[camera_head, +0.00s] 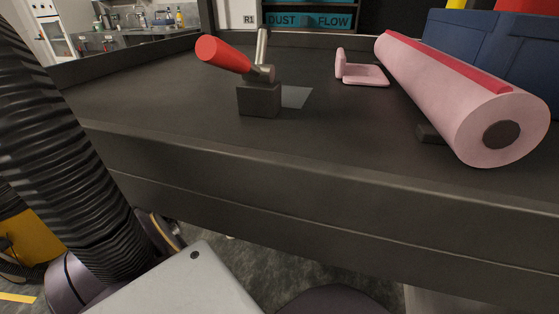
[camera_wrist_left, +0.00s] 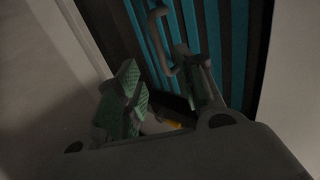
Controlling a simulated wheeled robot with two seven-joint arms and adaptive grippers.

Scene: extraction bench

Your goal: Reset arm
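A lever with a red handle (camera_head: 223,54) and a metal shaft sits on a dark block (camera_head: 259,99) on the black bench (camera_head: 200,130). The red handle points up to the left; a metal rod stands nearly upright beside it. Neither of my grippers shows in the head view. In the left wrist view my left gripper (camera_wrist_left: 162,78) has its two green-padded fingers apart, with nothing held between them. Behind the fingers are blue and dark stripes (camera_wrist_left: 205,35) and a curved grey handle-like bar (camera_wrist_left: 158,40). My right gripper is not in view.
A pink cylinder (camera_head: 450,90) with a red strip lies at the right of the bench, near a small pink bracket (camera_head: 362,72). A black ribbed hose (camera_head: 60,160) fills the left. Blue boxes (camera_head: 500,40) stand behind. The bench's middle front is clear.

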